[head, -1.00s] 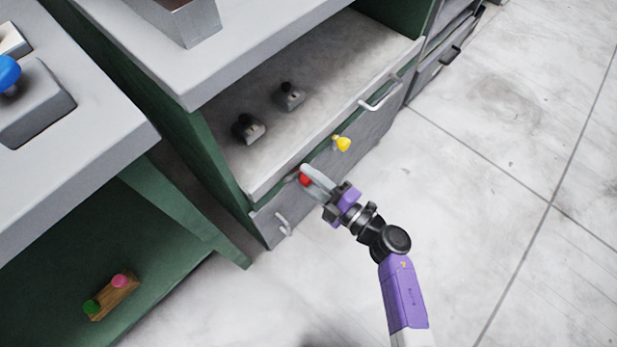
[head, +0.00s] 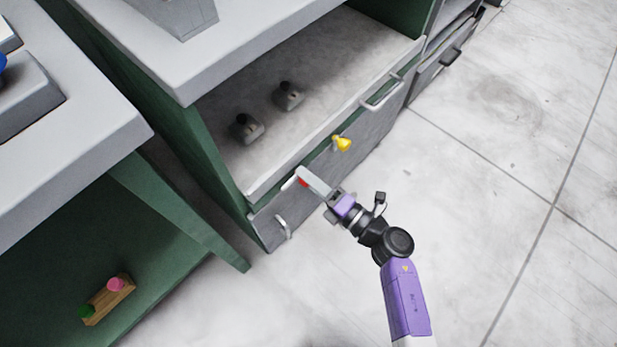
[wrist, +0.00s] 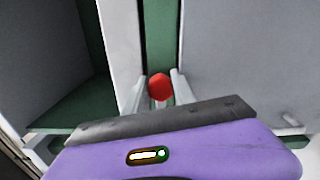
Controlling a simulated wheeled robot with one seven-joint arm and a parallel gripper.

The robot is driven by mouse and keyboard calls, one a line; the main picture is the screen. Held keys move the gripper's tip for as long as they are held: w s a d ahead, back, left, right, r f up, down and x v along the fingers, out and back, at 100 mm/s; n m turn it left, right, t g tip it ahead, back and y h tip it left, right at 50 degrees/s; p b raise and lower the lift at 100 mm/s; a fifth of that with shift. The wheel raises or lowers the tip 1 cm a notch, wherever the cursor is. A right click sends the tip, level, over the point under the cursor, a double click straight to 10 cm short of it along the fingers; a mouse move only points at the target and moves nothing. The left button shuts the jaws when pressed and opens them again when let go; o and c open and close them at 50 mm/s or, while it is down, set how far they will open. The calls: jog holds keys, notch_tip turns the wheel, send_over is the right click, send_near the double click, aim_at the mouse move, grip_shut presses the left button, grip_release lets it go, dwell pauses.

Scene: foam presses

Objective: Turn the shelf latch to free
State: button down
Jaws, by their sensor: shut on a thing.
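A red knob (head: 303,183) sits on the front of the grey and green cabinet, beside the pale shelf edge. In the wrist view the red knob (wrist: 160,87) shows between my two fingers. My gripper (head: 296,178) is shut on it, with one finger on each side (wrist: 158,90). A yellow knob (head: 342,143) sits farther right along the same front, apart from my gripper. Neither knob carries a readable mark, so I cannot tell the latch's setting. The fingers partly cover the red knob in the head view.
A shelf (head: 325,85) holds two small grey blocks with dark knobs. Bar handles (head: 283,228) stick out from the front below and to the right (head: 381,97). A lower green surface (head: 60,275) bears a wooden block (head: 108,300) with pegs. The floor (head: 480,200) at right is clear.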

jog(key=shift+s+f, duration=0.1)
jog(key=c, duration=1.1)
grip_release()
jog(key=shift+o, duration=0.2)
jog(key=p+v, duration=0.2)
jog(key=v, duration=0.5)
jog(key=shift+s+d, duration=0.2)
jog(key=shift+d, duration=0.15)
